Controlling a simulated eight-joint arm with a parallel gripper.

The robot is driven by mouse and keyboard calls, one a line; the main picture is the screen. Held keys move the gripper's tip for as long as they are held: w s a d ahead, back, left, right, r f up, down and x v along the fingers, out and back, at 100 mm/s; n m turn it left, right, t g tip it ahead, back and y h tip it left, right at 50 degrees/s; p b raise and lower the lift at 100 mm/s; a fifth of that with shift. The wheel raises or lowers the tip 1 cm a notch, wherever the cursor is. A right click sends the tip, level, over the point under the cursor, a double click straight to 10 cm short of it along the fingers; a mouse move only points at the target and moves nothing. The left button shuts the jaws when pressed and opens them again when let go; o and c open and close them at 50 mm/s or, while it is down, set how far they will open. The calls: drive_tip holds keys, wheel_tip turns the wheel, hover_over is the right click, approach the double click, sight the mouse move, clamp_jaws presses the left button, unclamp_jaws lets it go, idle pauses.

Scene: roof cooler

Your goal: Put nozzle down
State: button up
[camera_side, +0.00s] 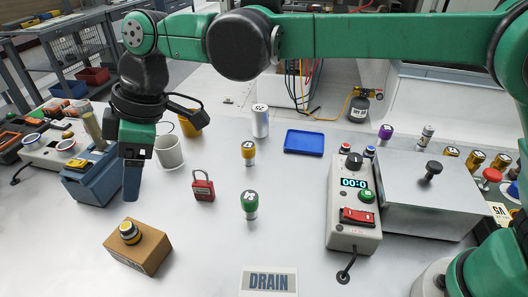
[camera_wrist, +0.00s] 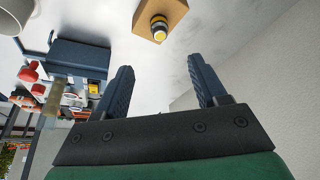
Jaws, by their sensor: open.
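A small round piece with yellow and dark bands (camera_side: 130,232) sits on a brown block (camera_side: 150,255) at the front left; I take it to be the nozzle, but no label confirms this. It also shows in the wrist view (camera_wrist: 159,28), beyond the fingertips, with the brown block (camera_wrist: 172,10) around it. My gripper (camera_side: 132,195) points down above and behind the block, apart from it. In the wrist view my gripper (camera_wrist: 161,68) is open, with nothing between its two fingers.
A blue-grey box (camera_side: 92,178) stands to the left. A grey cup (camera_side: 169,152), red padlock (camera_side: 203,188), yellow-topped piece (camera_side: 248,152) and green-topped piece (camera_side: 250,204) stand mid-table. A blue tray (camera_side: 304,142) lies behind; a timer box (camera_side: 353,205) stands right. A DRAIN label (camera_side: 268,281) lies in front.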

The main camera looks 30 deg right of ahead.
drive_tip(key=d+r+m+t+h, duration=0.1)
drive_tip(key=d+r+m+t, duration=0.2)
drive_tip(key=d+m, duration=0.8)
drive_tip(key=s+d+f+m+t+h, duration=0.1)
drive_tip(key=s+d, duration=0.3)
drive_tip(key=d, duration=0.6)
drive_tip(key=s+d+f+m+t+h, duration=0.2)
drive_tip(key=s+d+f+m, duration=0.1)
drive_tip(key=d, duration=0.7)
drive_tip(key=shift+s+d+f+m+h, duration=0.35)
drive_tip(key=shift+s+f, duration=0.2)
drive_tip(key=shift+s, duration=0.5)
